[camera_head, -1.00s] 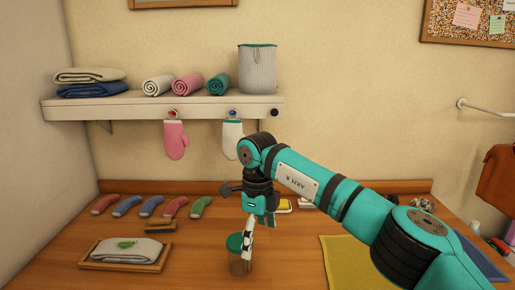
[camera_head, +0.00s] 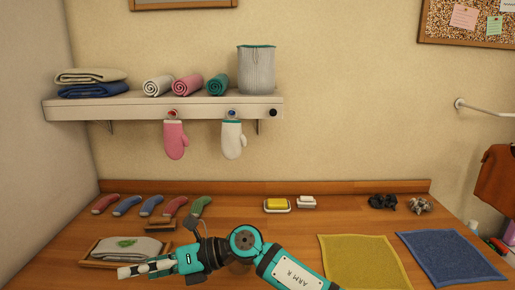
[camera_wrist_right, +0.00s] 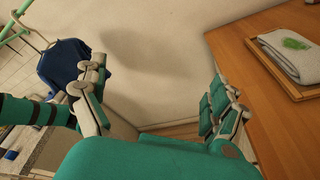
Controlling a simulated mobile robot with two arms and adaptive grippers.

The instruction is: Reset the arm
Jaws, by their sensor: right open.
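My right arm, teal with the label ARM R, reaches in from the bottom of the head view. Its gripper (camera_head: 128,270) points left, low in front of the wooden tray (camera_head: 85,263) with a folded grey-white towel (camera_head: 135,247) bearing a green leaf mark. In the right wrist view the gripper (camera_wrist_right: 157,78) has its two fingers spread wide with nothing between them. The towel (camera_wrist_right: 290,50) shows there at upper right, apart from the fingers. My left gripper is not in view.
Several socks (camera_head: 150,205) lie in a row at the back left. A yellow soap (camera_head: 277,204) sits near the wall. A yellow cloth (camera_head: 360,262) and a blue cloth (camera_head: 450,255) lie on the right. A shelf (camera_head: 75,109) with mittens below hangs above.

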